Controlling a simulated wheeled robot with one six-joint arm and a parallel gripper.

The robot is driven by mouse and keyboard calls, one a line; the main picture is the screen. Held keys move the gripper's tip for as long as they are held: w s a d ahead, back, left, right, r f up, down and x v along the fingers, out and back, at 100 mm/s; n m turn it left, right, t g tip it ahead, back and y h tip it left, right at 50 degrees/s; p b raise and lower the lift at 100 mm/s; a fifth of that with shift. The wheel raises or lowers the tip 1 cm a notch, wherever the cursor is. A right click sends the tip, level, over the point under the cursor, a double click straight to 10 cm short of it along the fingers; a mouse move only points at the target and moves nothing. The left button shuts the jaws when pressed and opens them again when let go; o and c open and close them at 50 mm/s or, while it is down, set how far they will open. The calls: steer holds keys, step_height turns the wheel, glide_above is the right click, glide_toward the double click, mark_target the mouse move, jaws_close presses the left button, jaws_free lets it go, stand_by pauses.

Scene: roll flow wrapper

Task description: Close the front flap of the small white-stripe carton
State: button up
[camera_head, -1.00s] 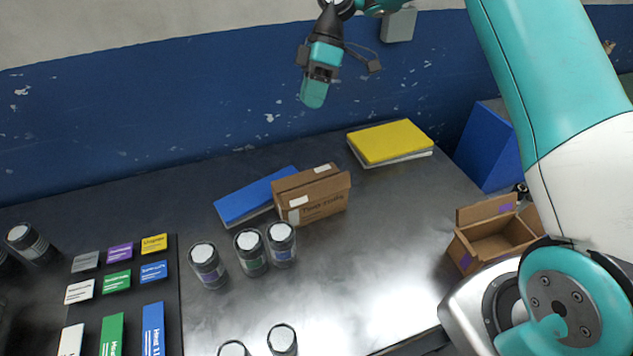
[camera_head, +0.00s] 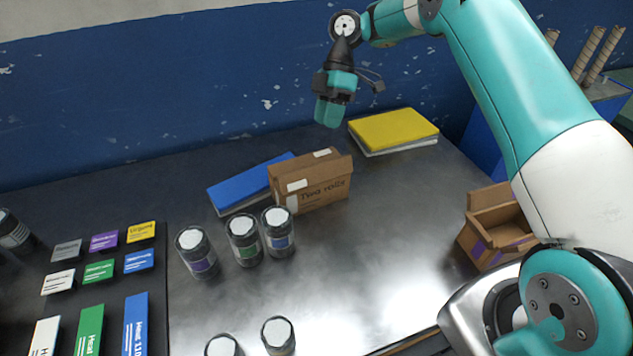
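The small brown carton (camera_head: 322,190) with white stripe marks and the words "Two rolls" stands in the middle of the table. Its top looks mostly covered, and a flap (camera_head: 338,164) sticks out along the upper right edge. I cannot tell exactly how far the front flap stands open. My gripper (camera_head: 328,114) hangs in the air above and behind the carton in the picture, fingers pointing down, apart from it. I see the teal fingers from the side as one block, so their opening is hidden. Nothing shows hanging from them.
A blue binder (camera_head: 232,194) lies left of the carton, and several dark jars (camera_head: 243,243) stand in front. A yellow-topped stack (camera_head: 393,132) lies behind right. An open purple-striped carton (camera_head: 481,239) sits at right. The table between the two cartons is clear.

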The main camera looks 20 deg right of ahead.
mark_target(317, 165)
steer(key=b+x, duration=0.2)
steer(key=x, duration=1)
steer(key=shift+f+b, duration=0.15)
steer(key=shift+b, duration=0.25)
jaws_close()
steer(key=shift+p, duration=0.4)
